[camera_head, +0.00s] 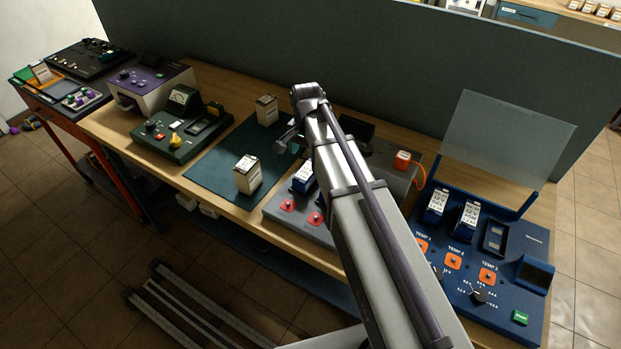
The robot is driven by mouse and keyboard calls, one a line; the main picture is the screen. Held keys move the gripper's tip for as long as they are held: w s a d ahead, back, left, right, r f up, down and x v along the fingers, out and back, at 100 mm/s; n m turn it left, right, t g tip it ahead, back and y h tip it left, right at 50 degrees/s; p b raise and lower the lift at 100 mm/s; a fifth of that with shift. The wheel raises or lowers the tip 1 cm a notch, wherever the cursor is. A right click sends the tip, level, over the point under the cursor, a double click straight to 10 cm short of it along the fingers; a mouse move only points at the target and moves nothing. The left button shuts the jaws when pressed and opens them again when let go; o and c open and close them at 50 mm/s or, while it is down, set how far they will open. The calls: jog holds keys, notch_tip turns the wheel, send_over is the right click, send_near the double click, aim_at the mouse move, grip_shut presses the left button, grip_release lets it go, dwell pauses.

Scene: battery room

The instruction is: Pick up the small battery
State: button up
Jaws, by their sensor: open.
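I cannot tell which battery the task calls small. A cream battery (247,177) stands upright near the front of the dark green mat (214,172). Another cream battery (266,112) stands upright at the back of the mat. A blue and white battery (303,180) stands in the grey unit (283,223) right of the mat, partly behind my arm. Two more blue and white batteries, the left one (436,206) and the right one (466,222), stand in the blue tester. My gripper (284,140) is open and empty above the mat's right side, apart from the batteries.
The blue tester (500,262) has a raised clear cover (508,135). An orange and white block (402,160) is on the grey unit's far right. A green meter device (180,133) and a purple device (155,83) stand left. A dark partition (330,65) runs behind the bench.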

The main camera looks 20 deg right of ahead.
aim_at(307, 170)
notch_tip(307, 170, down, 10)
jog(key=b, duration=0.8)
jog(key=shift+s+a+r, duration=0.1)
jog(key=shift+a, duration=0.05)
jog(key=shift+r, duration=0.25)
jog(key=c, duration=1.4)
